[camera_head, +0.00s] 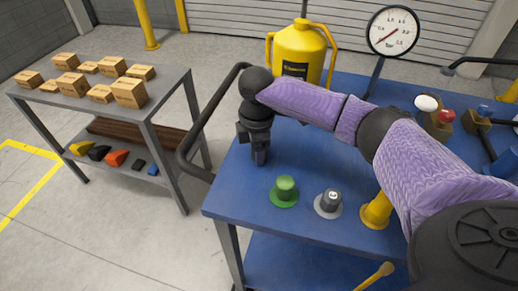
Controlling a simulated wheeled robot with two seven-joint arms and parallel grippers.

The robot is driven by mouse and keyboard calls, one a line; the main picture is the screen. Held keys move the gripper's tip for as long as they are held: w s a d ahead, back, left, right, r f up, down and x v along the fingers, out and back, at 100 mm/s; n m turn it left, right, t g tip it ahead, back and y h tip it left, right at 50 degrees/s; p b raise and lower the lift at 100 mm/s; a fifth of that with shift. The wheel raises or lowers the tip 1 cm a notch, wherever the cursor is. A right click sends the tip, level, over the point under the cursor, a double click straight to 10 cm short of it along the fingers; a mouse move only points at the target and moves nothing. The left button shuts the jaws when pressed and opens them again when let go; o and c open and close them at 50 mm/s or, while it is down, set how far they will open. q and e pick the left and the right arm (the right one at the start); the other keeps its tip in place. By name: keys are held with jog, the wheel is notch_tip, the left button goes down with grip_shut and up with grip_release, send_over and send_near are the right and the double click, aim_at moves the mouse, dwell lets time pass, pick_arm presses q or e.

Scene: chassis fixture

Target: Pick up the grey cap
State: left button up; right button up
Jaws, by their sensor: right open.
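The grey cap (331,199) sits upright on a pale round base on the blue table top (238,205), near its front edge. A green cap (285,188) on a green round base stands just left of it. My right gripper (260,158) is dark and points down over the table, behind and to the left of both caps. It is open, with nothing seen between its fingers, and is apart from the grey cap. My left gripper is not in view.
A yellow post (376,211) stands right of the grey cap, close to my right arm. A yellow jug (298,52) and a pressure gauge (393,31) stand at the back. A black handrail (190,150) edges the table's left side. A grey shelf table (163,84) holds several cardboard boxes.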

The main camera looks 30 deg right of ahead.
grip_shut()
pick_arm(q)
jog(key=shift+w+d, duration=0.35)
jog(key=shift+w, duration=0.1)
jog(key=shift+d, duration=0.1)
pick_arm(e)
jog(key=shift+r, duration=0.15)
notch_tip(320, 180, up, 10)
jog(key=p, duration=0.3)
jog(key=shift+p, duration=0.4)
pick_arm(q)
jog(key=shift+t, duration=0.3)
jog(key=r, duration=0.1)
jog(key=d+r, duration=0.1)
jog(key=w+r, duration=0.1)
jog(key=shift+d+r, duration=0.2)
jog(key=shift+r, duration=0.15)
